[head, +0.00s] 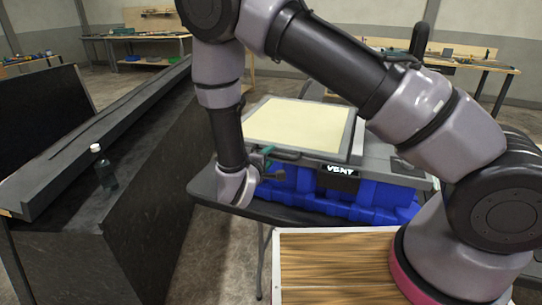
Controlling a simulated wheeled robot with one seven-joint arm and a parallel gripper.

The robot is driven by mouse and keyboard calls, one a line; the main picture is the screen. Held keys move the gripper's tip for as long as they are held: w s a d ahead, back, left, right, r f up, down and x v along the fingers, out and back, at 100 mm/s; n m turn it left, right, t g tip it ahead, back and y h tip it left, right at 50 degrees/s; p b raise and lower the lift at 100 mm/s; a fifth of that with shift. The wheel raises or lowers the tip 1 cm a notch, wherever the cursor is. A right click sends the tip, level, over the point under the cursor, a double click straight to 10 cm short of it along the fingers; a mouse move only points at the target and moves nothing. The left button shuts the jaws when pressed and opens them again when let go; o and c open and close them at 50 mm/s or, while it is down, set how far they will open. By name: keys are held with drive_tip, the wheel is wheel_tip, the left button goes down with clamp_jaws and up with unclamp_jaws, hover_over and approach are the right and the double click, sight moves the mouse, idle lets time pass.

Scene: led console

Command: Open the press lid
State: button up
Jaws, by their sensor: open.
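A press with a blue body (372,194) stands on a dark table. Its lid (300,125) has a cream top in a grey frame and lies flat, looking shut. My gripper (268,176) is at the front left of the press, just below the left end of the handle. It is open; its fingers are small and dark here, and I cannot tell whether they touch the handle.
My own arm crosses the right and upper middle and hides part of the press. A dark counter (130,160) with a small bottle (105,172) stands at the left. A wood-topped surface (335,265) is in front. Workbenches (455,60) line the back wall.

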drive_tip(key=shift+x, duration=0.75)
clamp_jaws()
idle(0.9)
